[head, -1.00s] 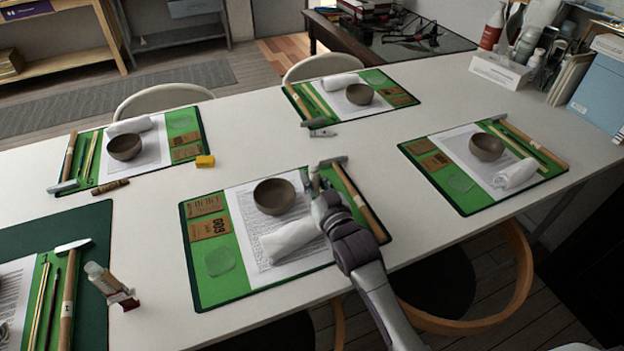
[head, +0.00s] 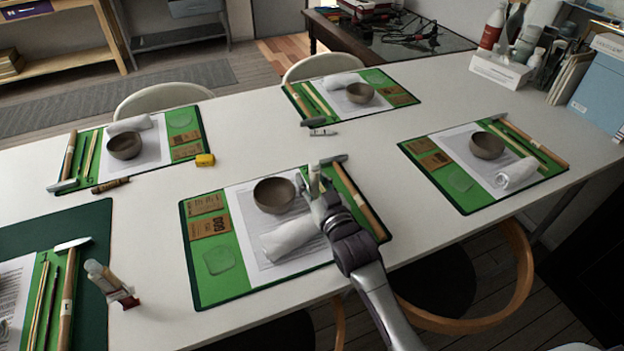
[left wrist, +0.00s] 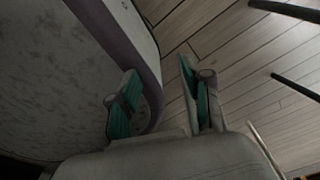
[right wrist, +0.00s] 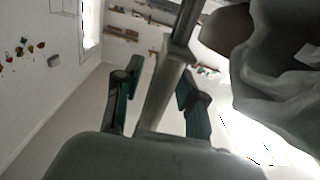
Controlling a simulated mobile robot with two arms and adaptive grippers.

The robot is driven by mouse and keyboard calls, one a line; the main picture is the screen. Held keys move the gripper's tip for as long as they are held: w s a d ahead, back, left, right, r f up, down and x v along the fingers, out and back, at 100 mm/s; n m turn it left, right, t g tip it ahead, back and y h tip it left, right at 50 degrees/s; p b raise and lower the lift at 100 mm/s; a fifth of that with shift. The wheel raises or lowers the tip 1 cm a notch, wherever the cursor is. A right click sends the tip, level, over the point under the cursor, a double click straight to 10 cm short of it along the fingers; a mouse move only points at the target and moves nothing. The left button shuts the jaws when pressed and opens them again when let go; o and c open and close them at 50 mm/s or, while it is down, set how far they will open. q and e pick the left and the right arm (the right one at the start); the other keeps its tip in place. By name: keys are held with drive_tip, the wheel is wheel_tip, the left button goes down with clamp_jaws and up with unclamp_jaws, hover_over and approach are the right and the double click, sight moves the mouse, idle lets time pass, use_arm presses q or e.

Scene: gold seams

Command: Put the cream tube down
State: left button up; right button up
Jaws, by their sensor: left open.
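The cream tube (head: 314,178) stands roughly upright near the upper right of the near middle place setting, beside a bowl (head: 274,195). My right gripper (head: 312,185) is around it. In the right wrist view, the pale tube (right wrist: 160,95) runs between the two fingers (right wrist: 158,90), with a gap visible on the left side; these fingers look open. The tube's foot is partly hidden. My left gripper (left wrist: 160,105) is open and empty in the left wrist view, beside a pale rounded surface and above the wooden floor. It is not in the head view.
A hammer (head: 358,195) lies right of my right gripper, and a white rolled cloth (head: 292,238) lies to its left. Another tube (head: 106,280) rests in a red stand at the near left. Bare white table (head: 390,130) lies beyond the setting.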

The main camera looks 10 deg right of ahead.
drive_tip(key=shift+s+f, duration=0.1)
drive_tip(key=shift+f, duration=0.3)
